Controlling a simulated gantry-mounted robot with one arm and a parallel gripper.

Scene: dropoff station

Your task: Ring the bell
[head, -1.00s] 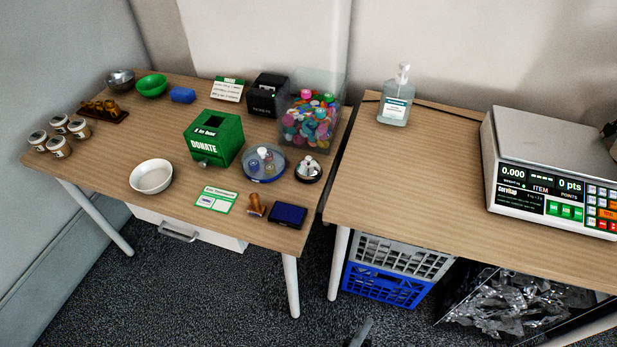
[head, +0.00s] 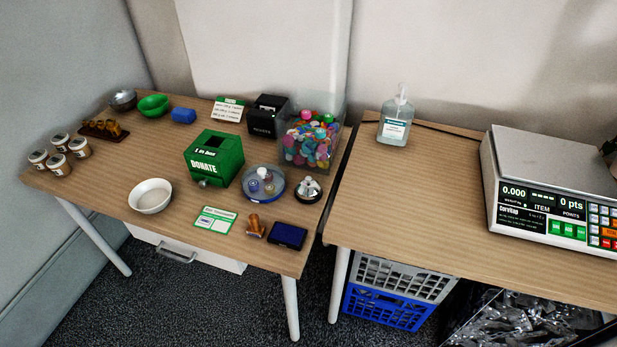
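The bell (head: 308,189) is a small silver dome on a dark round base. My gripper is not in view.
Behind the bell stands a clear bin of colourful caps (head: 310,140). A green donation box (head: 214,158) is to the left. A wooden stamp (head: 254,227) and a dark blue ink pad (head: 287,235) lie in front. A sanitizer bottle (head: 395,120) and scale (head: 550,190) are on the right table.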

